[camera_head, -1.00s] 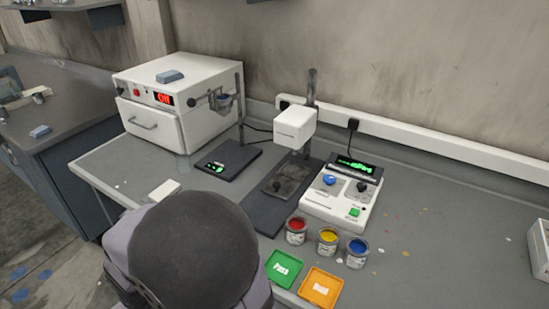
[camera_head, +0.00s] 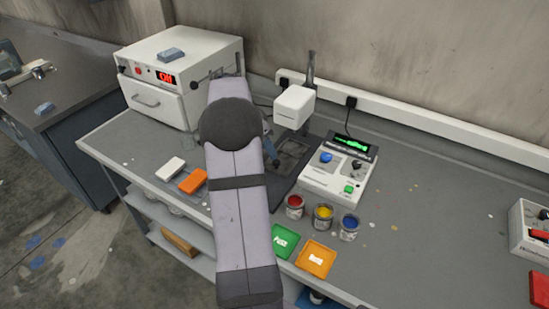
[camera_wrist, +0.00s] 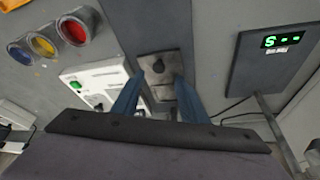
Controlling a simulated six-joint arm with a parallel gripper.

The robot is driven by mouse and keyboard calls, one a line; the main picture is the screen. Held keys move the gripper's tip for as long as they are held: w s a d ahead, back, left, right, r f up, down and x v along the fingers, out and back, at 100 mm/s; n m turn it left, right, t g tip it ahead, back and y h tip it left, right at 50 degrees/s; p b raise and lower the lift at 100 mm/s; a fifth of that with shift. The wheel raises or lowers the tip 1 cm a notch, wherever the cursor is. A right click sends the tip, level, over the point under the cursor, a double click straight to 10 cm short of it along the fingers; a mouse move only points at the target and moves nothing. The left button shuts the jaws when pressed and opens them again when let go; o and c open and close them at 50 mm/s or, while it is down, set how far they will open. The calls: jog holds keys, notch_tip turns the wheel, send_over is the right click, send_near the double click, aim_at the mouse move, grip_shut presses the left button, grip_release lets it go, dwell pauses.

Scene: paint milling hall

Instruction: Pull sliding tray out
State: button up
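The sliding tray (camera_head: 292,150) is a grey metal plate with a dark round knob, on a dark base (camera_head: 284,187) under a white boxy head (camera_head: 295,106) on a post. In the wrist view the tray (camera_wrist: 153,88) lies ahead, with its knob (camera_wrist: 158,66) near the plate's far end. My gripper (camera_wrist: 157,90) shows two blue fingers spread apart, empty, one on each side of the tray in the picture. In the head view my arm hides most of the gripper; a bluish finger (camera_head: 268,145) shows beside the tray. I cannot tell the gap to the knob.
A white control box (camera_head: 338,175) stands right of the tray. Paint cans in red (camera_head: 294,207), yellow (camera_head: 323,217) and blue (camera_head: 349,227) stand in front. A white oven (camera_head: 180,80) is at the back left.

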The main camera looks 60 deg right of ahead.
aim_at(276, 161)
jog(key=shift+s+d+p+x, duration=0.15)
jog(key=shift+p+x, duration=0.6)
jog(key=shift+x, duration=1.1)
jog(key=shift+s+d+p+x, duration=0.1)
jog(key=shift+p+x, duration=0.6)
jog(key=shift+x, duration=1.2)
jog(key=shift+r, duration=0.15)
grip_shut()
